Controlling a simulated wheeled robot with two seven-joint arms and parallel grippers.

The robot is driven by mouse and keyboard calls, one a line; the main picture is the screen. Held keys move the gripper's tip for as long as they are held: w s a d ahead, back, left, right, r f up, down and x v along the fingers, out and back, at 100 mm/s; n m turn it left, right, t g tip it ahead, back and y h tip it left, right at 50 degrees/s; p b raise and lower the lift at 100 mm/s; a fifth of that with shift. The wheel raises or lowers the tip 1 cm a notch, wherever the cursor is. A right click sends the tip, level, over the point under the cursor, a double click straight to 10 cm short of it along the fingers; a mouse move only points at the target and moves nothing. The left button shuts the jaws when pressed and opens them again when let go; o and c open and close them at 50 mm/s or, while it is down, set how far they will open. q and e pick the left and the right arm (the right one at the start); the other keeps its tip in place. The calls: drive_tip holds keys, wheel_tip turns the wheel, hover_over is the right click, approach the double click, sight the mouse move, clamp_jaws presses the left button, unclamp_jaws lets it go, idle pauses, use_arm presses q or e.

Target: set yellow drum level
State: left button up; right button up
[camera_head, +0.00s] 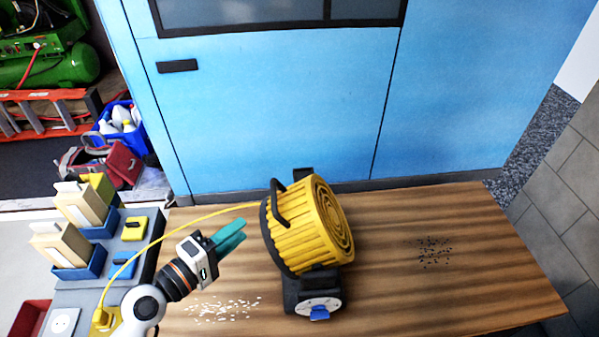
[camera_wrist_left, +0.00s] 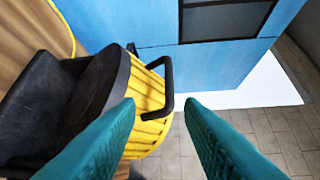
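The yellow drum (camera_head: 300,235) sits tilted on a black stand (camera_head: 296,290) on the wooden table, its ringed round face turned right and upward. A black handle (camera_head: 270,208) stands out from its left side. The stand's front has a white dial with a blue knob (camera_head: 320,313). My left gripper (camera_head: 240,234), with teal fingers, is just left of the drum. In the left wrist view its fingers (camera_wrist_left: 160,104) are apart, with the drum's handle (camera_wrist_left: 167,90) showing ahead between the tips; I cannot tell whether they touch it. My right gripper is not in view.
A yellow cable (camera_head: 165,232) runs from the drum to a yellow plug (camera_head: 102,317) at lower left. White bits (camera_head: 222,308) and dark bits (camera_head: 434,252) lie on the table (camera_head: 480,290). Boxes (camera_head: 85,205) stand at left. A blue wall (camera_head: 280,100) rises behind.

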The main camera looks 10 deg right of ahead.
sight(273, 194)
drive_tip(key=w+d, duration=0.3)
use_arm(q)
drive_tip(key=shift+n+t, duration=0.4)
drive_tip(key=x, duration=0.3)
drive_tip(key=p+x, duration=0.1)
drive_tip(key=x, duration=0.3)
drive_tip(key=r+p+x, duration=0.1)
drive_tip(key=x, duration=0.3)
drive_tip(key=shift+w, duration=0.25)
drive_tip(key=shift+w+d, duration=0.25)
drive_tip(key=shift+w, duration=0.05)
drive_tip(key=shift+w+d, duration=0.1)
drive_tip(key=shift+c, duration=0.8)
clamp_jaws()
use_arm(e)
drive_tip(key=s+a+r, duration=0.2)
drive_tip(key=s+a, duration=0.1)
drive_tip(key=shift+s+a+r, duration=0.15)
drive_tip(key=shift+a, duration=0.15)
